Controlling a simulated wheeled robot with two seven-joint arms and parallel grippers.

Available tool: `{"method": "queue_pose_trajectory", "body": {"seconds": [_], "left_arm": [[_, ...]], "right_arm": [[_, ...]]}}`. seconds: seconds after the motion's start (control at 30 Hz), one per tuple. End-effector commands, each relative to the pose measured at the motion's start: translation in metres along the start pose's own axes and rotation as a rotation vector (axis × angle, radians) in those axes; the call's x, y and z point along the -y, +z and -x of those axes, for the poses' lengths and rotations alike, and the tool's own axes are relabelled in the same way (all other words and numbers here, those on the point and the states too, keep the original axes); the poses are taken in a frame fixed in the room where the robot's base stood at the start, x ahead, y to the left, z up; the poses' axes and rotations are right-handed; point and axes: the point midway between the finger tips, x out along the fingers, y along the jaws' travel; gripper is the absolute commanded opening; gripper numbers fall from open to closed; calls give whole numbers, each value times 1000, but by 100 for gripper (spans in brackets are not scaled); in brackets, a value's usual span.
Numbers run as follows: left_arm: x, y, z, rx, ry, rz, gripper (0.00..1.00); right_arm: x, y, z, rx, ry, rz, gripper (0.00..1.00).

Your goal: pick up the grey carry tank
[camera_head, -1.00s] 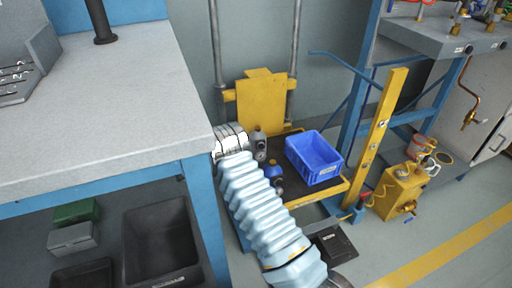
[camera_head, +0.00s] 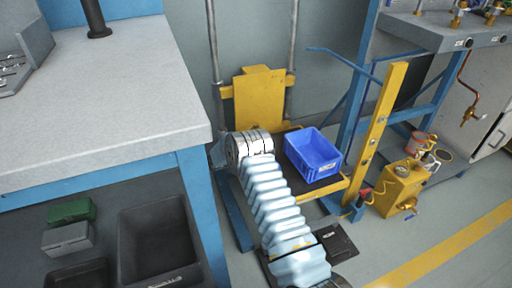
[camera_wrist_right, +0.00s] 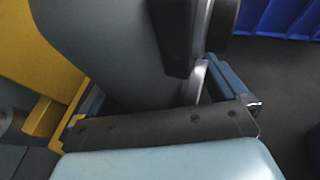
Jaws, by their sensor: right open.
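In the head view my right arm's silver wrist (camera_head: 250,144) reaches over the yellow cart and covers the spot where small tanks stood, so the grey carry tank is hidden there. In the right wrist view a large, smooth grey rounded surface (camera_wrist_right: 110,40) fills the upper left, very close. It appears to be the tank, cut off by the frame's top edge. My right gripper (camera_wrist_right: 202,68) is open, its dark parts beside or in front of this surface. I cannot tell whether they touch. My left gripper is not in view.
A blue crate (camera_head: 313,155) stands on the cart just right of my wrist and shows in the right wrist view (camera_wrist_right: 280,17). The cart's yellow back plate (camera_head: 260,98) is behind. A grey-topped bench (camera_head: 100,105) is left. A yellow canister (camera_head: 398,189) stands right.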

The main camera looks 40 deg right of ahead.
Motion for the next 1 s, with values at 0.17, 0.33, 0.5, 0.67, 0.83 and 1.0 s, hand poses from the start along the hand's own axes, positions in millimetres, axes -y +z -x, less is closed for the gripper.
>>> {"method": "queue_pose_trajectory", "body": {"seconds": [0.17, 0.33, 0.5, 0.67, 0.83, 1.0], "left_arm": [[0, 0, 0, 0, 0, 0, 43], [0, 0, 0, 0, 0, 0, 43], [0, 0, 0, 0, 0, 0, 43], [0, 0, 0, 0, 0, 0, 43], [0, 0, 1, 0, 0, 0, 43], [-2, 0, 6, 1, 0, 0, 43]], "right_arm": [[0, 0, -1, -1, 0, 0, 100], [0, 0, -1, -1, 0, 0, 80], [0, 0, -1, -1, 0, 0, 54], [0, 1, -1, 1, 0, -2, 40], [0, 3, 0, 1, 1, -2, 40], [0, 25, 9, 3, 1, -5, 40]]}}
